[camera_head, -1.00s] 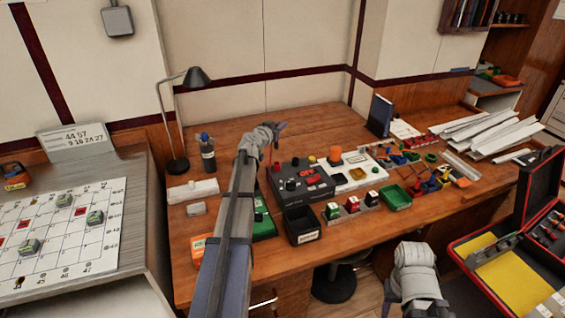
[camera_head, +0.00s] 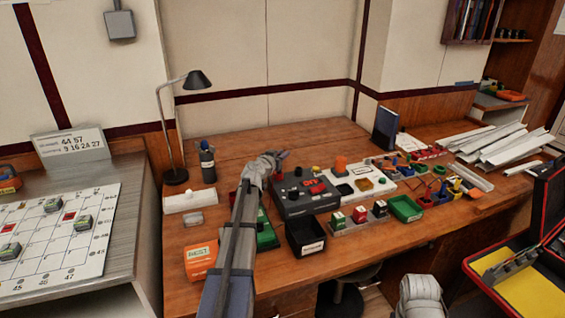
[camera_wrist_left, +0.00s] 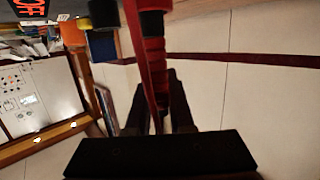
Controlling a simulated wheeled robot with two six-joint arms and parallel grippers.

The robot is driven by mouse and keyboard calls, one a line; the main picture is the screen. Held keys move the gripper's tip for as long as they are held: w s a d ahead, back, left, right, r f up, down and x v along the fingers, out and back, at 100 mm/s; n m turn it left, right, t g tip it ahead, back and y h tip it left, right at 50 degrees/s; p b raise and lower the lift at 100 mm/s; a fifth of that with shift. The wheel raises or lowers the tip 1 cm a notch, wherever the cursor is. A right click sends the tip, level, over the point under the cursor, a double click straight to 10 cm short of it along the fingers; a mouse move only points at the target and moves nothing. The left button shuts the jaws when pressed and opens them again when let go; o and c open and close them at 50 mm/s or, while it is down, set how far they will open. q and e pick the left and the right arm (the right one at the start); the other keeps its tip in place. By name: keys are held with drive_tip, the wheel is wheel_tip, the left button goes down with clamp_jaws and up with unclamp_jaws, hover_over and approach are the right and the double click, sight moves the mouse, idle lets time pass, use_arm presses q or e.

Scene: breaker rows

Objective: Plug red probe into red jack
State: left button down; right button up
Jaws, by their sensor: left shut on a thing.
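My left gripper (camera_head: 281,157) is shut on the red probe, at the back left edge of a dark meter box (camera_head: 300,209). In the left wrist view, the red probe (camera_wrist_left: 153,50) with its black upper part stands between the dark fingers of my left gripper (camera_wrist_left: 160,112), and a red strand runs beside it. The box's lit red display (camera_wrist_left: 27,8) shows at the top left there. The red jack cannot be made out in either view. My right arm's pale wrist shows at the bottom; its gripper is out of frame.
Bare desk lies behind the box.

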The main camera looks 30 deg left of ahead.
use_arm(q)
drive_tip(key=shift+f, duration=0.25)
use_arm(e)
drive_tip(key=shift+f, duration=0.25)
use_arm(q)
drive_tip(key=shift+f, duration=0.2)
drive_tip(key=c, duration=0.8)
unclamp_jaws()
use_arm(e)
drive_tip(key=shift+f, duration=0.2)
use_arm(q)
drive_tip(key=shift+r, duration=0.15)
use_arm(e)
drive_tip(key=shift+r, duration=0.15)
use_arm(q)
drive_tip(key=shift+r, duration=0.15)
drive_tip(key=a+p+v, duration=0.1)
drive_tip(key=p+v, duration=0.1)
drive_tip(key=v, duration=1)
drive_tip(key=shift+d, duration=0.45)
use_arm(e)
wheel_tip(320, 180, up, 2)
drive_tip(key=shift+r, duration=0.25)
